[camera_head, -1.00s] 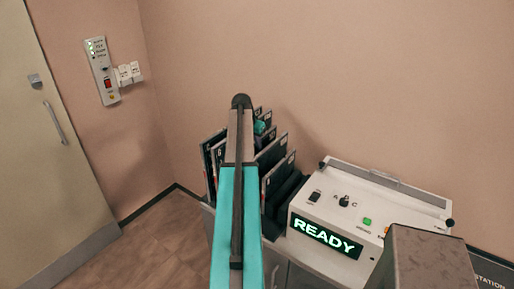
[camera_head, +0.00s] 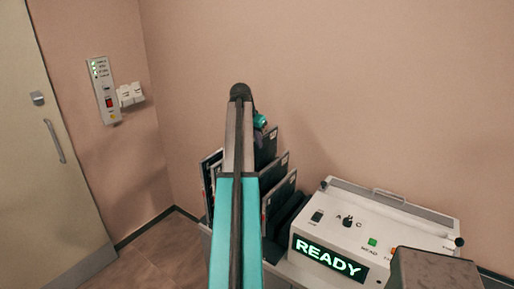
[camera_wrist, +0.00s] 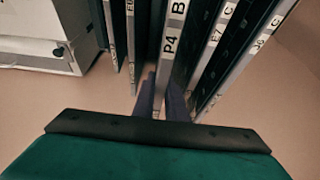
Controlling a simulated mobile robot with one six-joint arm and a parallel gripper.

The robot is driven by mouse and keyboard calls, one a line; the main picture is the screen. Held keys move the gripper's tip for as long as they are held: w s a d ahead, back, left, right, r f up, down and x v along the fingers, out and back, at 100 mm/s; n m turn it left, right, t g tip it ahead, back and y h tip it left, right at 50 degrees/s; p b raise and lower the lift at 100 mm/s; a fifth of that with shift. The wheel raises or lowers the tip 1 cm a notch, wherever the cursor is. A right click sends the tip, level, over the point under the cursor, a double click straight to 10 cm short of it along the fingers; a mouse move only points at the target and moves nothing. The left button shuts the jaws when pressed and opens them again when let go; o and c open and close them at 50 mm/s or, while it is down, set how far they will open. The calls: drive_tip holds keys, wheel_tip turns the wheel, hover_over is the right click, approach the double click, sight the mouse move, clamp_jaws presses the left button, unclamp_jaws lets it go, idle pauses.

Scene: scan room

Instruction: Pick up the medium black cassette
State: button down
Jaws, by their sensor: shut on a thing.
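My gripper (camera_wrist: 162,95) is shut on the light edge of a black cassette (camera_wrist: 175,50) with labels reading P4 and B. In the head view, only the teal part of my gripper (camera_head: 261,122) shows, behind my arm. A black cassette (camera_head: 267,148) stands just below it and reaches higher than its neighbours. Other dark cassettes (camera_head: 279,197) stand upright in a row to the right and left of my arm. My arm hides the middle of the row. I cannot tell the cassette's size class.
A white console (camera_head: 395,215) with a READY display (camera_head: 327,260) stands right of the cassettes. Labelled cassettes (camera_wrist: 213,50) flank the held one closely in the wrist view. A door (camera_head: 30,150) and wall panel (camera_head: 104,90) are at left. The wall above is clear.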

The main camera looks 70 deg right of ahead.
drive_tip(key=w+a+b, duration=0.2)
drive_tip(key=a, duration=0.7)
drive_tip(key=w+a+b, duration=0.3)
drive_tip(key=a, duration=0.6)
drive_tip(key=shift+a, duration=0.3)
wheel_tip(320, 180, up, 9)
drive_tip(key=p, duration=0.6)
idle(1.1)
drive_tip(key=shift+r, duration=0.1)
idle(0.4)
